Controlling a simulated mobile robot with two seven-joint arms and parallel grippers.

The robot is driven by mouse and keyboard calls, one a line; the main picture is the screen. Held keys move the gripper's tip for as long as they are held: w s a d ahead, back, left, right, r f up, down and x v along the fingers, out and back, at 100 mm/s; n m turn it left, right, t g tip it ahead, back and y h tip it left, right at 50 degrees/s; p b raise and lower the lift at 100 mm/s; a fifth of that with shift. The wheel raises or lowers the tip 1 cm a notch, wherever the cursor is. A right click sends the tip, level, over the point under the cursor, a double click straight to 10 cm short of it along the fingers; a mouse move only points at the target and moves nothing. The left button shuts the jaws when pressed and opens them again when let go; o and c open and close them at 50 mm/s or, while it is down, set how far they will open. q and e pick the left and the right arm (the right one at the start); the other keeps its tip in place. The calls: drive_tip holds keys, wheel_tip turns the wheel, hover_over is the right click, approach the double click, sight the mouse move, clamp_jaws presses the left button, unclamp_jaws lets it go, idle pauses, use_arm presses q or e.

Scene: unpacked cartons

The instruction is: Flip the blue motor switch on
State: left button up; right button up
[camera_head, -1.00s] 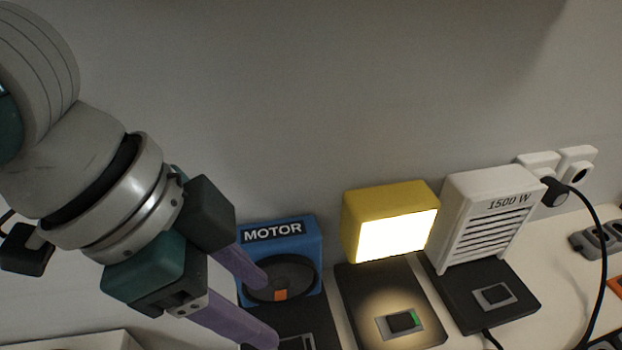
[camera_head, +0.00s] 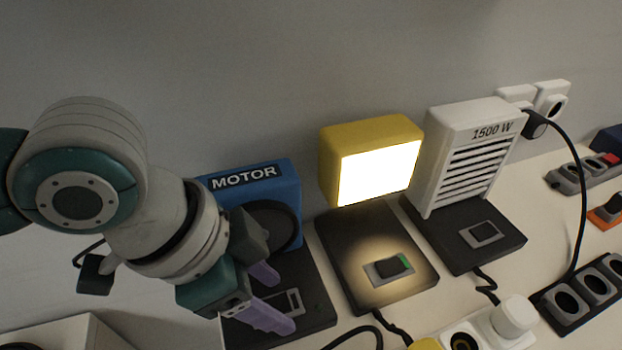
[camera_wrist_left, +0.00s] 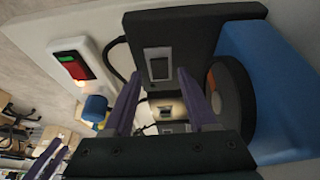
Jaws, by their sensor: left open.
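The blue motor box (camera_head: 290,178), labelled MOTOR, stands against the wall at centre left in the head view. Its round dark disc (camera_head: 268,222) is partly hidden by my left arm. The motor's switch (camera_head: 292,298) sits on the dark base plate (camera_head: 318,312). My left gripper (camera_head: 287,301) is open, its two purple fingers over the base beside the switch. In the left wrist view the switch (camera_wrist_left: 158,64) shows between the fingertips, with the blue box (camera_wrist_left: 268,50) to the right. I cannot tell whether the fingers touch anything.
A lit yellow lamp (camera_head: 332,165) with its own switch (camera_head: 390,268) stands right of the motor, then a white 1500 W heater (camera_head: 440,150). Socket strips (camera_head: 566,318) and cables lie to the right. A red-green switch (camera_wrist_left: 75,64) shows in the left wrist view.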

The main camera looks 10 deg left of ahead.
use_arm(q)
clamp_jaws()
idle(0.4)
drive_tip(key=shift+r, duration=0.1)
